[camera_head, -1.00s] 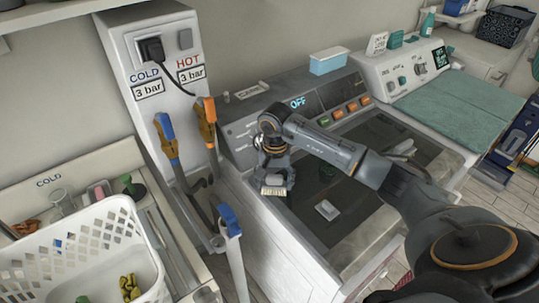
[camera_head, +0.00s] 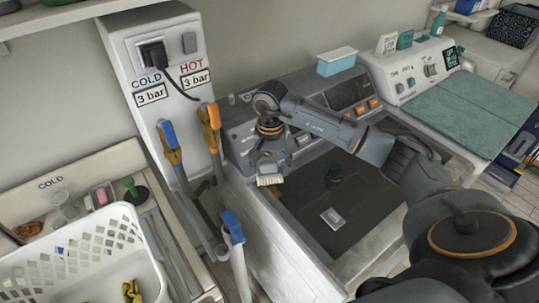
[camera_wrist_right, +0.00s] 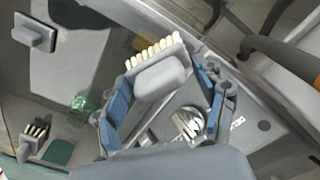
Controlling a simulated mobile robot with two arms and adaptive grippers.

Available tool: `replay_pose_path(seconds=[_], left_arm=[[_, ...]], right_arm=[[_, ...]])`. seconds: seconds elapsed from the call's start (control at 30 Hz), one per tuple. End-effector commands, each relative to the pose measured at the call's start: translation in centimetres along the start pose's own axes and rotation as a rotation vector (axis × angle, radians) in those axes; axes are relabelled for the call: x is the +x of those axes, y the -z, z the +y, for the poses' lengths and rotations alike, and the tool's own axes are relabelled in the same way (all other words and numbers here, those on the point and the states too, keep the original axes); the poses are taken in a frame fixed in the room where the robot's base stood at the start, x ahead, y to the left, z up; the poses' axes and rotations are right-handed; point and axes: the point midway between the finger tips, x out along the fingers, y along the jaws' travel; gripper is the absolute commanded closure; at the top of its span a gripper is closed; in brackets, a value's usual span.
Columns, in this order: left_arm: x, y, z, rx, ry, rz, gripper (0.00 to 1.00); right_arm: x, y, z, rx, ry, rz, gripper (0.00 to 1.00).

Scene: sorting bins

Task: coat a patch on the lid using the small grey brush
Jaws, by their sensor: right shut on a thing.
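My right gripper (camera_head: 270,168) is shut on a small grey brush (camera_head: 270,181) with a row of cream bristles. The brush hangs bristles down near the left edge of the lid (camera_head: 308,210), a dark panel on top of the machine. In the right wrist view the fingers (camera_wrist_right: 165,95) grip the brush's grey body (camera_wrist_right: 161,78) from both sides, its bristles pointing away. The lid shows there as a grey surface (camera_wrist_right: 90,50). I cannot tell whether the bristles touch it. My left gripper is out of view.
A pale rectangular piece (camera_head: 333,217) sits on the lid, with a dark green object (camera_head: 334,172) behind it. The control panel (camera_head: 320,105) stands behind the lid. Orange and blue hose handles (camera_head: 211,125) and a white basket (camera_head: 80,250) are at the left.

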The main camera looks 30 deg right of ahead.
Motion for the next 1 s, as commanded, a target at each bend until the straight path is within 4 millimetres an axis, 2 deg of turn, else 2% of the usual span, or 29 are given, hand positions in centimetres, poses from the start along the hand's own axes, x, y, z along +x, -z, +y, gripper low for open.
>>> replay_pose_path(seconds=[0.17,0.3,0.5,1.0], left_arm=[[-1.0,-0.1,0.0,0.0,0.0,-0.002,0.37],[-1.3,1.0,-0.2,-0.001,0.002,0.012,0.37],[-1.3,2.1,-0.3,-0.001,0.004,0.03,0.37],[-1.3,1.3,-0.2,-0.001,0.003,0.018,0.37]], right_arm=[[-1.9,-0.1,0.1,0.006,0.0,0.002,0.75],[-2.6,-0.2,0.1,0.01,-0.001,0.001,0.75],[-2.7,-0.3,0.1,0.011,-0.001,-0.001,0.75],[-2.7,-0.3,0.1,0.011,-0.001,0.0,0.75]])
